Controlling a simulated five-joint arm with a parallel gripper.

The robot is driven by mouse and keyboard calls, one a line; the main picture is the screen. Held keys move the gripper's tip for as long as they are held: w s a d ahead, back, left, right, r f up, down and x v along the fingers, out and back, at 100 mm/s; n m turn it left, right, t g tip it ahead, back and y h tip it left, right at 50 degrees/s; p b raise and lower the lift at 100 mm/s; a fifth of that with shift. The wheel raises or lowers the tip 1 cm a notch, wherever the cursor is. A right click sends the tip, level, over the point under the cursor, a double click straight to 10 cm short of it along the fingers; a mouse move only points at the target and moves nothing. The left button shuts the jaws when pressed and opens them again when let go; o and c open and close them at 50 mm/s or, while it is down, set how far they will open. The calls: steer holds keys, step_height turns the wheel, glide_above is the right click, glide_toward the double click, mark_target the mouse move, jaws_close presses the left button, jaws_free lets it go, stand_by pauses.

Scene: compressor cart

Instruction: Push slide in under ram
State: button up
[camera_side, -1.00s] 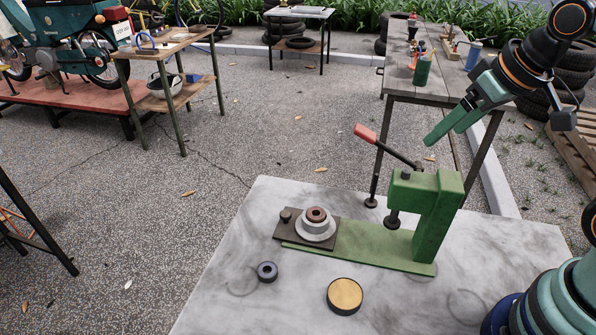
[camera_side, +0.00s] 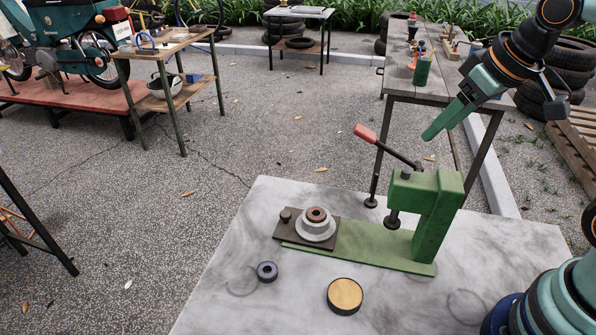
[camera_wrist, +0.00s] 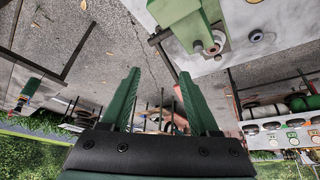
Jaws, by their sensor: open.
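The slide (camera_side: 327,243) is a dark brown plate with a small knob (camera_side: 285,215). It sits at the left end of the press's green base (camera_side: 372,247), away from the ram. On it stands a pale flanged hub (camera_side: 317,230) with a brown ring in its top. The ram (camera_side: 392,220) hangs under the green press head (camera_side: 413,185), right of the slide, with a gap below it. My gripper (camera_side: 432,134) is open and empty, in the air above and behind the press. In the wrist view its two fingers (camera_wrist: 160,75) are apart, and the hub (camera_wrist: 213,46) shows at the top.
A red-handled lever (camera_side: 366,133) sticks up left from the press head, near my gripper. A dark ring (camera_side: 267,271) and a brass-topped disc (camera_side: 345,295) lie on the marble tabletop (camera_side: 230,235) in front. The tabletop left of the slide is clear.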

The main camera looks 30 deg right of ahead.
steer(key=w+a+n+g, duration=0.1)
steer(key=w+a+n, duration=0.3)
steer(key=w, duration=0.1)
steer(key=n+g, duration=0.4)
steer(key=n, duration=0.9)
glide_above(286, 213)
step_height(286, 213, down, 11)
step_height(286, 213, down, 12)
steer(key=shift+a+r, duration=0.1)
steer(key=shift+r, duration=0.1)
steer(key=shift+c, duration=0.4)
jaws_close()
steer(key=shift+r, duration=0.1)
